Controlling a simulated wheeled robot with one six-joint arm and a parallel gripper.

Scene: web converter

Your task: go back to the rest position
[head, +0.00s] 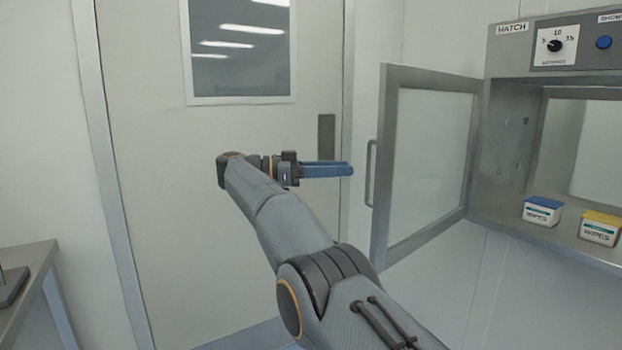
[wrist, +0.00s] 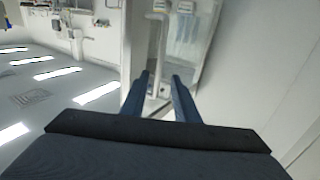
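My gripper (head: 350,168) is held out level to the right in the head view, its blue fingers pointing at the handle (head: 370,172) of the open hatch door (head: 384,190). A small gap shows between the fingertips and the handle. In the wrist view the two fingers (wrist: 160,76) are apart with nothing gripped. The handle (wrist: 155,60) shows there in line with the gap between the fingers, seemingly beyond the tips.
The hatch (head: 505,220) at the right holds a blue-lidded wipes box (head: 541,212) and a yellow-lidded one (head: 599,230). A closed room door (head: 160,200) stands behind my arm. A bench (head: 30,258) is at the lower left.

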